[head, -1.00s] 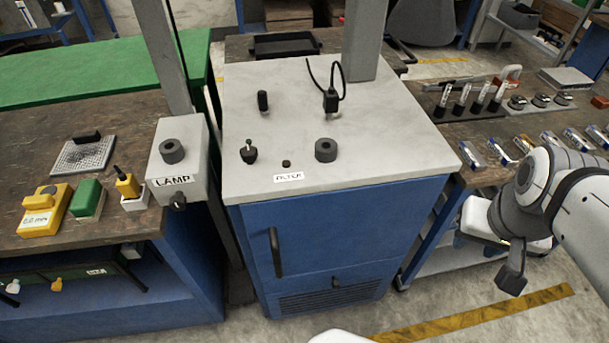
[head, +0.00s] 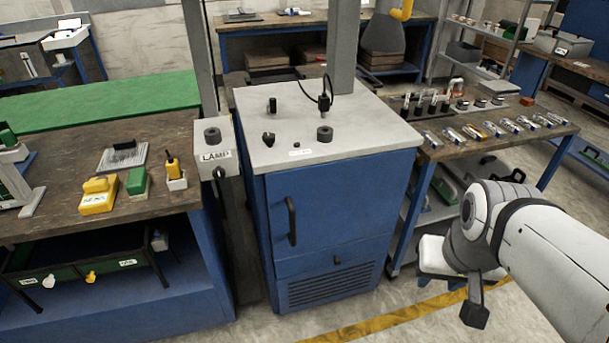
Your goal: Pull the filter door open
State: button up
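The blue filter cabinet has a flat front door (head: 325,205) with a black vertical handle (head: 291,221) near its left edge. The door looks shut, flush with the cabinet front. The grey cabinet top (head: 370,120) carries a small white label. My gripper (head: 474,314) hangs at the lower right, well right of the handle and apart from the cabinet. Only a dark finger-like part of it shows, so its opening is unclear.
A grey lamp box (head: 217,150) with a knob stands left of the cabinet, beside a wooden bench (head: 60,170). The floor in front, with a yellow stripe (head: 385,320), is clear.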

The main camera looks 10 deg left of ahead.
aim_at(311, 207)
jog(key=u, duration=0.9)
jog(key=i, duration=1)
